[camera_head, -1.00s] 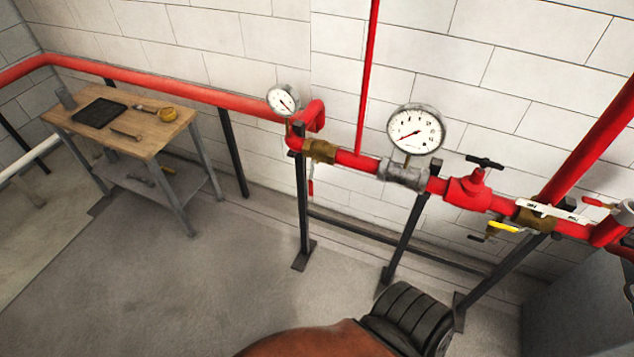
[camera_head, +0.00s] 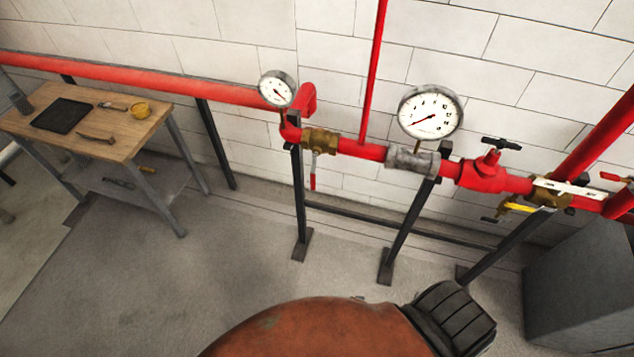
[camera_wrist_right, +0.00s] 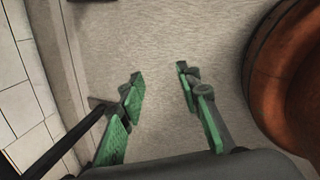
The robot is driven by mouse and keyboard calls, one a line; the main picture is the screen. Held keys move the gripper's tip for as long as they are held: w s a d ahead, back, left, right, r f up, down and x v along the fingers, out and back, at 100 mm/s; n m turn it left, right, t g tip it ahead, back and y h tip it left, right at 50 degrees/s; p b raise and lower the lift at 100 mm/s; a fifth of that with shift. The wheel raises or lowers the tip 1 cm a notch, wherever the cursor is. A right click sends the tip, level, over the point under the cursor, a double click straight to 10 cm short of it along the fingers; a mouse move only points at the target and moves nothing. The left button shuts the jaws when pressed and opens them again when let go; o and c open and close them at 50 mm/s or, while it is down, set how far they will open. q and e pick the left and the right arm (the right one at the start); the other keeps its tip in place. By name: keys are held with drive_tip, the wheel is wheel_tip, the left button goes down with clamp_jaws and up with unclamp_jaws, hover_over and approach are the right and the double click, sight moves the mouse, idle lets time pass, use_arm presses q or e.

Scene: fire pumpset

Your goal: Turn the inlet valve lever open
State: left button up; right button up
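On the red pipe in the head view, a brass valve (camera_head: 320,141) sits below the small gauge, and its red-tipped lever (camera_head: 313,172) hangs straight down. I cannot tell from the frames which one is the inlet valve. My right gripper (camera_wrist_right: 160,78) shows green finger pads spread apart over the bare floor. It is open and empty, touching nothing. My left gripper is in no view.
Dark posts (camera_head: 299,205) hold up the pipe. An orange-brown rounded body (camera_head: 310,330) with a black ribbed part stands in front. A grey cabinet (camera_head: 580,270) is at right. A wooden workbench (camera_head: 135,125) with tools is at left. Floor between is clear.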

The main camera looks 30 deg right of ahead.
drive_tip(key=w+d+r+n+t+h+b, duration=0.1)
drive_tip(key=w+r+n+t+h, duration=0.1)
drive_tip(key=w+r+n, duration=0.5)
drive_tip(key=w+r+t+h+b, duration=0.1)
drive_tip(key=w+r, duration=0.4)
drive_tip(key=w, duration=0.7)
drive_tip(key=n+t+h+b, duration=0.2)
drive_tip(key=n+t+h, duration=0.5)
drive_tip(key=n+h, duration=0.1)
approach(313, 183)
drive_tip(key=x, duration=0.3)
drive_tip(key=b+x, duration=0.1)
drive_tip(key=x, duration=0.5)
drive_tip(key=shift+w+d+f, duration=0.1)
drive_tip(key=shift+w+d, duration=0.1)
drive_tip(key=shift+w, duration=0.1)
drive_tip(key=shift+w+d, duration=0.2)
drive_tip(key=shift+d, duration=0.05)
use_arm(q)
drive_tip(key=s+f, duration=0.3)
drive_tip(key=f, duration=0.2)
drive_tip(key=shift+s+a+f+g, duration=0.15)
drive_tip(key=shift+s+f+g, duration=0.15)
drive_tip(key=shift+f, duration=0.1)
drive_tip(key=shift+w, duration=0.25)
use_arm(e)
drive_tip(key=shift+c, duration=0.3)
clamp_jaws()
